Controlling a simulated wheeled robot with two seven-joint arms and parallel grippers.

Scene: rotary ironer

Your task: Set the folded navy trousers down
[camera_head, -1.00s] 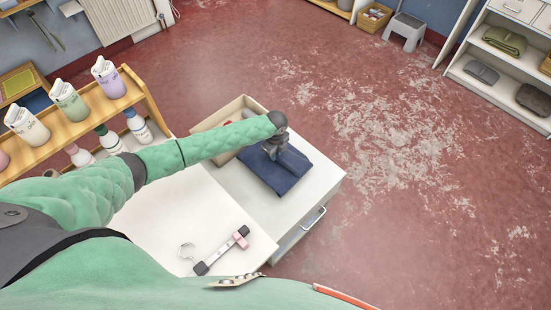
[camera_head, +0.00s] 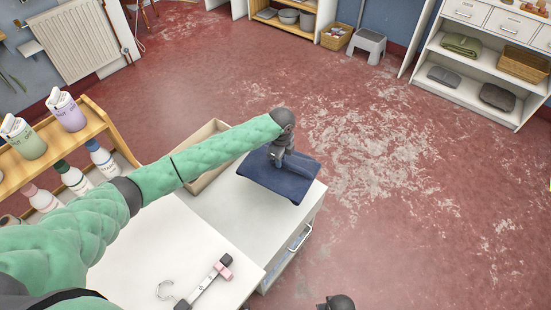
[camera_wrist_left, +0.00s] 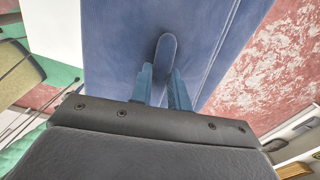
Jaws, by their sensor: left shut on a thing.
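The folded navy trousers (camera_head: 290,184) are a flat dark-blue bundle over the right part of a white cabinet top (camera_head: 235,215). My left gripper (camera_head: 277,160) is above them with its fingers pointing down, shut on a fold of the cloth. In the left wrist view the blue fingers (camera_wrist_left: 166,88) pinch a raised ridge of the trousers (camera_wrist_left: 120,45), with a seam to the right. The trousers' edges droop slightly. I cannot tell whether their underside touches the cabinet top. My right gripper does not show; only a dark joint is at the bottom edge.
A clip hanger (camera_head: 203,284) lies on the nearer white table (camera_head: 165,245). Bottles fill the wooden shelf (camera_head: 95,130) at left. Red floor (camera_head: 400,200) is open to the right.

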